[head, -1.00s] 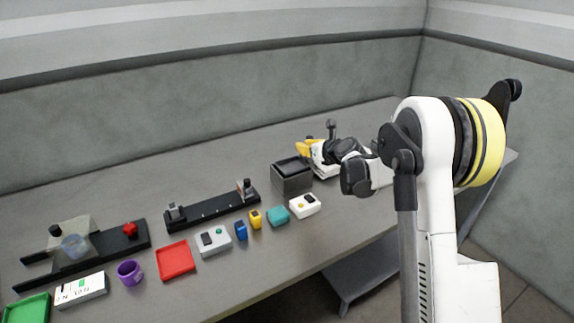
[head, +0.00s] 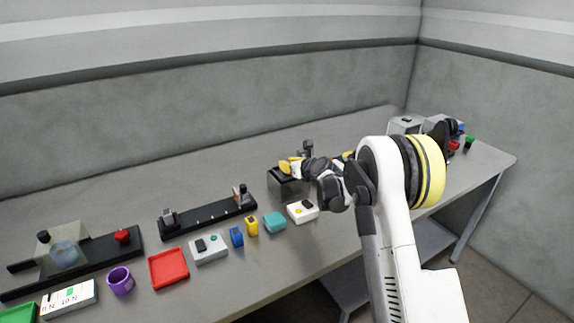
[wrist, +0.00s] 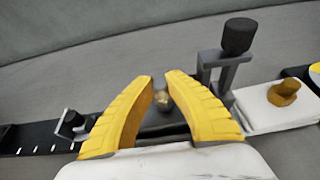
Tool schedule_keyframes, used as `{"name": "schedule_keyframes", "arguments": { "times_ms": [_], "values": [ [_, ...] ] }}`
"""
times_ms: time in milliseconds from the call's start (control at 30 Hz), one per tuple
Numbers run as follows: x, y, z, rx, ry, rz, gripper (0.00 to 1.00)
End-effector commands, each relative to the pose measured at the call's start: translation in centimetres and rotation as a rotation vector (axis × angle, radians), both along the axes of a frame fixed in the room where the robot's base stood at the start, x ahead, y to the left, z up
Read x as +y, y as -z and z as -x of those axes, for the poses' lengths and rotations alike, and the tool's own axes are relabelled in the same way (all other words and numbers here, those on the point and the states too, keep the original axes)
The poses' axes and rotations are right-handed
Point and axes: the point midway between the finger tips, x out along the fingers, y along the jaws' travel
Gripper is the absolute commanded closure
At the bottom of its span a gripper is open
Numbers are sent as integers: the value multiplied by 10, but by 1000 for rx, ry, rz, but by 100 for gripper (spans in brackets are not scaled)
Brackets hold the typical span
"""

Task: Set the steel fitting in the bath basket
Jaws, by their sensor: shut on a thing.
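The bath is a dark grey open box (head: 290,188) near the middle of the table in the head view. My gripper (head: 284,167) has yellow fingers and is over the bath's top there. In the wrist view my gripper (wrist: 162,82) is closed around a small metallic piece, which I take to be the steel fitting (wrist: 162,98). Only a little of it shows between the fingers. The dark area beyond and below them seems to be the bath. The basket cannot be made out, and I cannot tell if the fitting touches anything.
A frame with a black knob (wrist: 238,36) stands close right of my fingers, beside a white base (wrist: 270,112). A black rail (head: 208,217) lies to the left. A white box (head: 302,211) and a teal block (head: 275,222) sit in front of the bath.

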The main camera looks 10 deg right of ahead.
Motion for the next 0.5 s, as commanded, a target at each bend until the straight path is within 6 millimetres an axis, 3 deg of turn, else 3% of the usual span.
{"name": "schedule_keyframes", "arguments": {
  "times_ms": [67,100,167,500],
  "values": [
    [0,3,0,0,0,0,100],
    [0,4,0,0,0,0,82],
    [0,3,0,0,0,0,66],
    [0,0,0,0,0,0,66]
  ]
}}
